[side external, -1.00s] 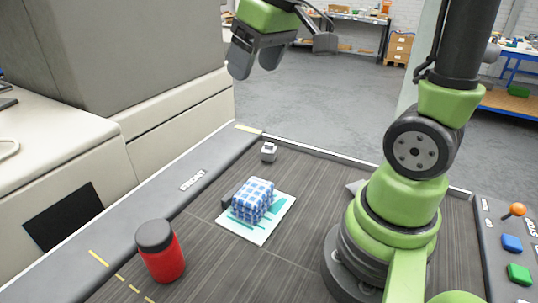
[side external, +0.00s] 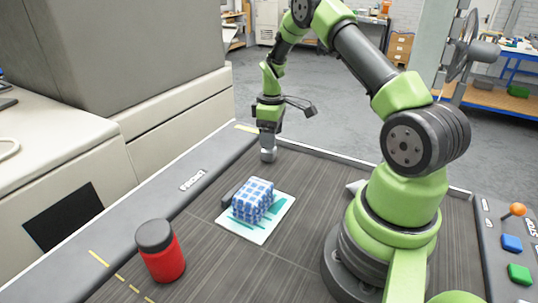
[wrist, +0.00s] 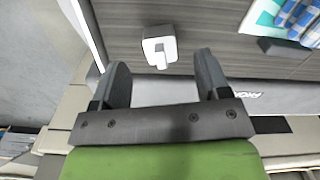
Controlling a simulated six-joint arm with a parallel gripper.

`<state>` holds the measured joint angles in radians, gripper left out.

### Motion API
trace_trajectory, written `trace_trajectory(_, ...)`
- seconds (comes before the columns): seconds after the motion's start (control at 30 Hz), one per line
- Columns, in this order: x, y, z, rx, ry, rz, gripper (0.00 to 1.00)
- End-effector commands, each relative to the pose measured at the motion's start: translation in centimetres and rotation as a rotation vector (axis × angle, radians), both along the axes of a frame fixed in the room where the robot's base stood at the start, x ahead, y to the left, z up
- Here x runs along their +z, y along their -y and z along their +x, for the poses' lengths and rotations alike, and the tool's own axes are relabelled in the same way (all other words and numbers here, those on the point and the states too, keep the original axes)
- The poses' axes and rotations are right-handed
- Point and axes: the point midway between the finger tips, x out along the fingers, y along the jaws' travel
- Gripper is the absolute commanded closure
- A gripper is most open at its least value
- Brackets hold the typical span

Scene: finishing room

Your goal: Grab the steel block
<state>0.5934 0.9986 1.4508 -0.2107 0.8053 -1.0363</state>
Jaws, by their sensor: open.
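The steel block (side external: 268,155) is small and grey. It stands near the far left edge of the dark table in the side view. In the wrist view the block (wrist: 158,46) looks pale, with a light notched mark on its upper face. My gripper (side external: 268,141) points down just above the block in the side view. In the wrist view its two fingers (wrist: 162,68) are spread apart, with nothing between them. The block lies just beyond the fingertips there, roughly centred on the gap. The side view does not clearly show how much height separates them.
A blue-and-white checked block (side external: 253,199) sits on a printed sheet (side external: 262,235), with a dark piece (side external: 231,194) beside it. A red jar with a black lid (side external: 161,252) stands at the front left. Open table lies between the steel block and the sheet.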

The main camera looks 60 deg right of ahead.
Motion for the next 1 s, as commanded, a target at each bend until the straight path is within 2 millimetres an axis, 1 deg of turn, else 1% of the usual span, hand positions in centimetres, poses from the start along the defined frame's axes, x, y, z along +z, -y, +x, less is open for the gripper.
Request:
trace_trajectory(0.17,-1.5,-0.1,0.2,0.000,-0.001,0.002,0.31)
trace_trajectory(0.3,-3.7,-0.2,0.6,0.001,-0.002,0.001,0.31)
trace_trajectory(0.43,-5.4,-0.2,0.7,-0.001,0.000,0.001,0.31)
trace_trajectory(0.53,-5.9,-0.1,0.7,-0.002,0.001,0.000,0.31)
trace_trajectory(0.73,-5.9,-0.1,0.7,-0.001,0.002,-0.001,0.31)
trace_trajectory(0.77,-5.9,-0.1,0.7,-0.001,0.002,-0.001,0.38)
trace_trajectory(0.8,-5.9,-0.1,0.7,-0.001,0.002,0.000,0.47)
trace_trajectory(0.87,-5.8,-0.1,0.7,-0.001,0.002,0.000,0.60)
trace_trajectory(0.9,-5.8,-0.1,0.7,-0.001,0.002,0.000,0.70)
trace_trajectory(1.0,-5.8,-0.1,0.7,-0.001,0.002,0.000,0.91)
